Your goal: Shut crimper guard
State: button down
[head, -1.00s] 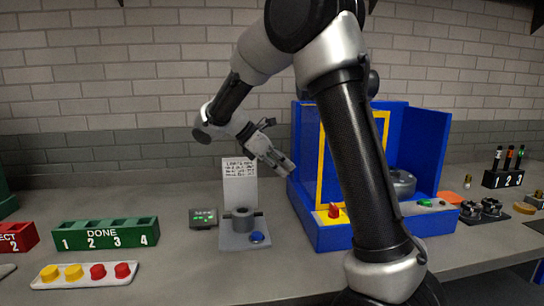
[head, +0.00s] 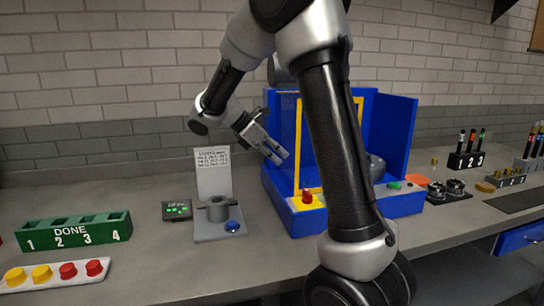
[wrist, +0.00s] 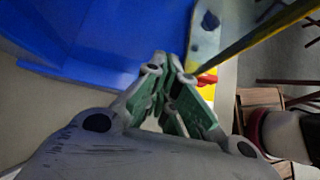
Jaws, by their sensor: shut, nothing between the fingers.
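The crimper is a blue open-fronted housing (head: 400,135) on the bench, right of centre in the head view. Its guard has a yellow frame (head: 298,145); my arm hides much of it, so I cannot tell how far open it stands. A red knob (head: 307,197) sits on a yellow patch at the front left. My gripper (head: 281,154) is shut and empty, overlapping the housing's left side in the picture. In the wrist view, the closed fingers (wrist: 165,68) point towards blue panels (wrist: 90,35), a yellow bar (wrist: 260,42) and the red knob (wrist: 206,80). Contact is unclear.
A grey fixture (head: 217,210) with a blue button and an upright card stands left of the housing, beside a small display (head: 177,210). A green DONE rack (head: 75,232) is far left. Black tool holders (head: 466,160) stand right.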

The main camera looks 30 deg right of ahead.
jog(key=s+d, duration=0.2)
jog(key=d, duration=0.7)
jog(key=s+d, duration=0.3)
jog(key=d, duration=0.6)
jog(key=shift+s+d, duration=0.2)
jog(key=shift+d, duration=0.1)
jog(key=a+f+v, duration=0.2)
jog(key=v, duration=1.1)
jog(key=shift+w, duration=0.3)
